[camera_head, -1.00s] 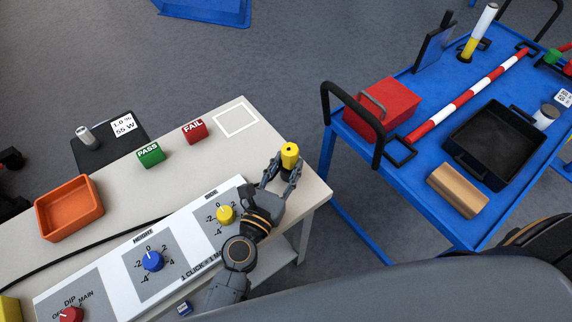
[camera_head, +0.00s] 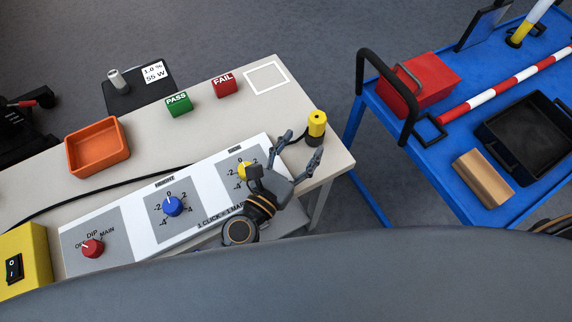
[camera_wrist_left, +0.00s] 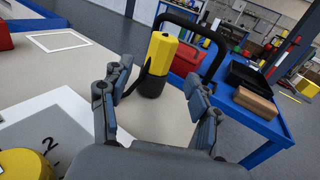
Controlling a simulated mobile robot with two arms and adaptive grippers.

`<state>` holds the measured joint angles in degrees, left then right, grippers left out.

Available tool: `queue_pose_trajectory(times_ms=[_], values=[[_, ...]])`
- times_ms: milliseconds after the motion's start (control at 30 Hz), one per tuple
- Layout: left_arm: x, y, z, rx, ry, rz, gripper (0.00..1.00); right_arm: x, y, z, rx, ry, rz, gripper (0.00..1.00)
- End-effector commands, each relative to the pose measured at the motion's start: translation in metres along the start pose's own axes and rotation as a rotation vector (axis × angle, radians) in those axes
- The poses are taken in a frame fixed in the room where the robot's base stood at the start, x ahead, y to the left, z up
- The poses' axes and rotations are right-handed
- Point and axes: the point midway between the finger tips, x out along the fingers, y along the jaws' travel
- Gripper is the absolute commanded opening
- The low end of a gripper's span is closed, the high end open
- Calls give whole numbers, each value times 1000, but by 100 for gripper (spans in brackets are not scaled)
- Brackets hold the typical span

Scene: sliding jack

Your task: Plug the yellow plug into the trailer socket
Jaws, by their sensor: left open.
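The yellow plug (camera_head: 317,124) with a black lower part stands upright near the right end of the pale bench (camera_head: 325,165). It also shows in the left wrist view (camera_wrist_left: 160,52), where a black cable runs from it to the left. My left gripper (camera_head: 298,146) is open, with its fingers spread toward the plug. In the left wrist view the fingers (camera_wrist_left: 158,84) lie on either side of the plug's line, and the plug stands ahead of them, not gripped. My right gripper is not in view. I see no trailer socket that I can identify.
A panel with a blue knob (camera_head: 172,206), yellow knob (camera_head: 244,170) and red knob (camera_head: 92,248) lies on the bench. Green PASS (camera_head: 178,104) and red FAIL (camera_head: 225,85) blocks and an orange tray (camera_head: 97,147) stand behind. A blue cart (camera_head: 425,160) is at right, across a floor gap.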

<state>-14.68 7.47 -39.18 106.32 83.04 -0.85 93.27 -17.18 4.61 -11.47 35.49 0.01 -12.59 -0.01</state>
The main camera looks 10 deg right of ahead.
Motion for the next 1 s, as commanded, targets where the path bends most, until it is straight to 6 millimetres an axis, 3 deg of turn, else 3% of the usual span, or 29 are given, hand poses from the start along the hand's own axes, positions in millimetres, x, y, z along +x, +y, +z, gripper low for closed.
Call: queue_pose_trajectory(times_ms=[33, 500, 1000], values=[[-10, 0, -5, 2, 11, -4, 61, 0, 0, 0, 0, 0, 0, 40], [-61, 0, -3, 0, 7, 0, 61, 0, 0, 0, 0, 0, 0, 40], [-67, 0, 0, -2, 2, 0, 61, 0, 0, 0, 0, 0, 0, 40]])
